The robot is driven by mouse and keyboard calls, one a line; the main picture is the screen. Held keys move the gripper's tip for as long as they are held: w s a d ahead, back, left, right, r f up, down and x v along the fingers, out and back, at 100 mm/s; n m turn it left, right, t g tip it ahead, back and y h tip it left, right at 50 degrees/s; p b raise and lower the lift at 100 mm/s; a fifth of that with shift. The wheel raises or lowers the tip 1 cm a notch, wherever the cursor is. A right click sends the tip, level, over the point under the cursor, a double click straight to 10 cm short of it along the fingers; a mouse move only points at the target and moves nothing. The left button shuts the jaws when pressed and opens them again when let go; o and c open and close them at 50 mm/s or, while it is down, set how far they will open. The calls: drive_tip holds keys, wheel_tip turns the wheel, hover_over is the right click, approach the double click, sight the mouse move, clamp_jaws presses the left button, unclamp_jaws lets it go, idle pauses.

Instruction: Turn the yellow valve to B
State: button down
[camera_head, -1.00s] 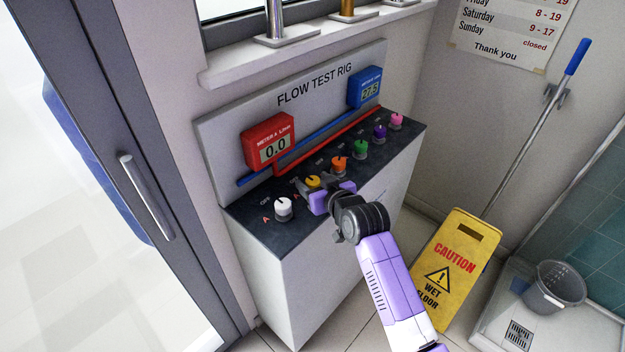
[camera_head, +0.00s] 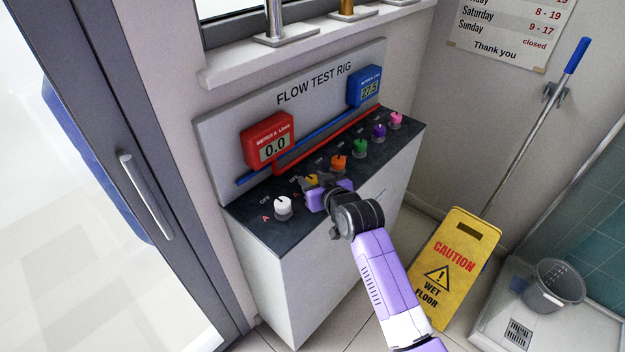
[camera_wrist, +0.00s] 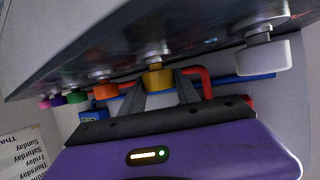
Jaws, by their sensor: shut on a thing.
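The yellow valve (camera_head: 311,180) is a knob on the dark top of the flow test rig, between the white and orange knobs. It also shows in the wrist view (camera_wrist: 157,79), between the two fingers of my gripper (camera_wrist: 166,97). My gripper (camera_head: 314,186) is shut on the yellow valve and partly hides it in the head view. The knob's pointer and its B mark cannot be made out. The red meter A (camera_head: 268,139) reads 0.0. The blue meter B (camera_head: 365,86) reads 27.5.
The white (camera_head: 283,207), orange (camera_head: 338,162), green (camera_head: 360,148), purple (camera_head: 379,131) and pink (camera_head: 396,119) knobs stand in the same row. A yellow wet floor sign (camera_head: 452,262) stands right of the rig. A grey bucket (camera_head: 554,284) is farther right.

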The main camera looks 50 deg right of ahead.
drive_tip(key=shift+a+m+h, duration=0.1)
drive_tip(key=shift+m+h, duration=0.2)
drive_tip(key=shift+w+f+m+g+h+b, duration=0.1)
drive_tip(key=shift+m+g+h+b, duration=0.6)
drive_tip(key=shift+m+h, duration=0.45)
drive_tip(key=m+g+h+b, duration=0.1)
drive_tip(key=b, duration=0.1)
drive_tip(key=m+g+h+b, duration=0.1)
drive_tip(key=m+h+b, duration=0.1)
drive_tip(key=b, duration=0.1)
drive_tip(key=shift+f+g, duration=0.2)
drive_tip(key=shift+g, duration=0.1)
drive_tip(key=m+g+h+b, duration=0.2)
drive_tip(key=m+g+b, duration=0.1)
drive_tip(key=b, duration=0.1)
drive_tip(key=shift+r+b, duration=0.1)
drive_tip(key=shift+b, duration=0.25)
drive_tip(key=m+g+b, duration=0.3)
drive_tip(key=shift+r+h, duration=0.2)
drive_tip(key=shift+h, duration=0.05)
drive_tip(key=shift+g, duration=0.3)
drive_tip(key=c, duration=0.9)
unclamp_jaws()
